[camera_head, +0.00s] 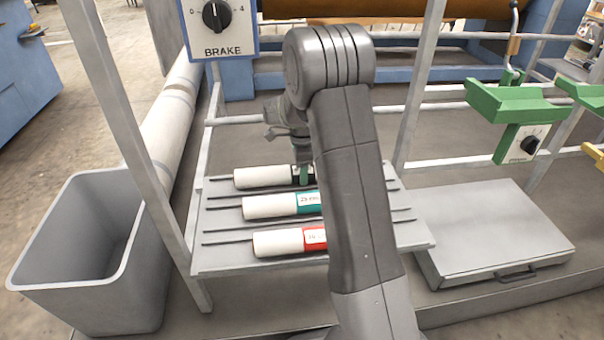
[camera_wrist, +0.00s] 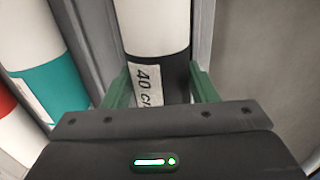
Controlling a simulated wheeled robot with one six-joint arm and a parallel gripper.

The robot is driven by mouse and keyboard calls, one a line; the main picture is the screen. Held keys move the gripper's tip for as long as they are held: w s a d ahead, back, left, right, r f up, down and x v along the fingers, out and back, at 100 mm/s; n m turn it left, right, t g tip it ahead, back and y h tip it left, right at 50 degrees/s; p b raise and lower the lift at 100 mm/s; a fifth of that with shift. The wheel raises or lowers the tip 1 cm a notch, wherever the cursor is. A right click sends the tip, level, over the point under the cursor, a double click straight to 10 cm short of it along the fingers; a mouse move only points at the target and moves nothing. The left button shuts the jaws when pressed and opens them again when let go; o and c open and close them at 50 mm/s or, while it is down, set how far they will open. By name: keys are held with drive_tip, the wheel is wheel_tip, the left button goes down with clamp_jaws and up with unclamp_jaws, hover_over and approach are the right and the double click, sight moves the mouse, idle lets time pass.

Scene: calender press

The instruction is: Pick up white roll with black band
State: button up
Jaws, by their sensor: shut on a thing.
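The white roll with black band (camera_head: 262,177) lies at the back of the slatted rack, partly hidden by my arm in the head view. In the wrist view the roll (camera_wrist: 155,28) shows its white end and its black band with a white label reading "40 c…". My gripper (camera_head: 304,175) is at the band. In the wrist view its two green fingers (camera_wrist: 160,88) stand on either side of the black band, shut on it. The roll still appears to lie level at the rack; I cannot tell whether it touches the slats.
A roll with a teal band (camera_head: 270,206) and one with a red band (camera_head: 279,242) lie in front on the same rack (camera_head: 222,262). A grey bin (camera_head: 60,225) stands left, a flat grey case (camera_head: 490,232) right. Frame posts and a brake dial box (camera_head: 217,25) stand close.

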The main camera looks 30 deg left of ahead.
drive_tip(key=shift+r, duration=0.1)
wheel_tip(320, 180, up, 10)
drive_tip(key=p, duration=0.4)
idle(0.6)
